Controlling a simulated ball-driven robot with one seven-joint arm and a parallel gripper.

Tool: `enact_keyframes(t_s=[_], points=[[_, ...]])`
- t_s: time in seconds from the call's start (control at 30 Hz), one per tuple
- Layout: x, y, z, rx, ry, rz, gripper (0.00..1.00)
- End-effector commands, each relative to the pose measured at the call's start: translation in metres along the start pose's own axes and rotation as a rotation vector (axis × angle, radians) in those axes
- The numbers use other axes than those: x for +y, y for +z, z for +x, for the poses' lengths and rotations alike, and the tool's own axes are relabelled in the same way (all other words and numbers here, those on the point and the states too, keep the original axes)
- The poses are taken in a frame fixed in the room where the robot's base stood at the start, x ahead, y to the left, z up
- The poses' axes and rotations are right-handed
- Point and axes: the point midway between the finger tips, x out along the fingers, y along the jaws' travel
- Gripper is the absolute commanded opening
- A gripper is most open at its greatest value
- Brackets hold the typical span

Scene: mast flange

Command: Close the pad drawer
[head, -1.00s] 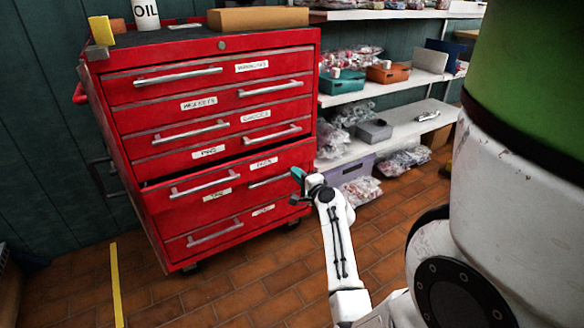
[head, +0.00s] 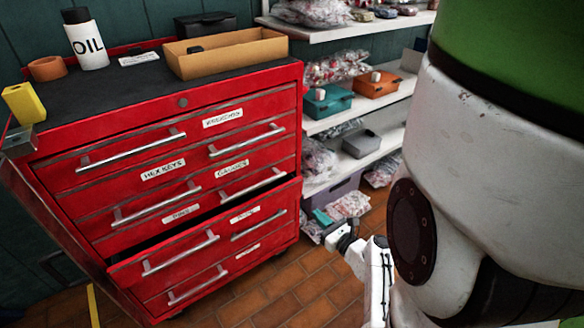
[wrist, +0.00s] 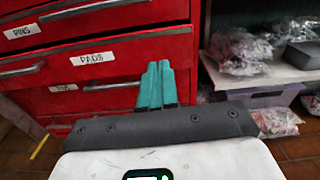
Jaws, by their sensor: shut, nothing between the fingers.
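The pad drawer (head: 222,234) is a red front with a PADS label, low in the red tool cabinet (head: 150,123). It stands slightly out, with a dark gap above it. Its bar handle (head: 180,252) is on the left part. In the wrist view the PADS label (wrist: 92,58) is readable, left of my fingers. My gripper (head: 322,216) has teal fingers, shut and empty. In the head view it appears right of the cabinet's right edge, apart from the drawer. In the wrist view the fingers (wrist: 156,85) overlap the drawer's right end; whether they touch cannot be told.
Shelves (head: 345,112) with bagged parts and bins stand right of the cabinet. A purple bin (wrist: 262,97) is low to the right of my fingers. An oil bottle (head: 86,40) and an open cardboard box (head: 225,53) sit on the cabinet. The brick floor in front (head: 300,290) is clear.

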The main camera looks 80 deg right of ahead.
Motion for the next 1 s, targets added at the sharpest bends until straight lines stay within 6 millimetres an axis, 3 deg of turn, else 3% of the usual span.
enact_keyframes(t_s=[0.13,0.27,0.7,1.0], points=[[0.001,0.002,-0.003,-0.009,-0.006,0.054,0.0],[0.002,0.001,0.011,-0.009,-0.003,0.054,0.0],[0.0,0.002,0.095,-0.009,-0.004,0.049,0.0],[0.001,0.003,0.13,-0.008,-0.005,0.049,0.0]])
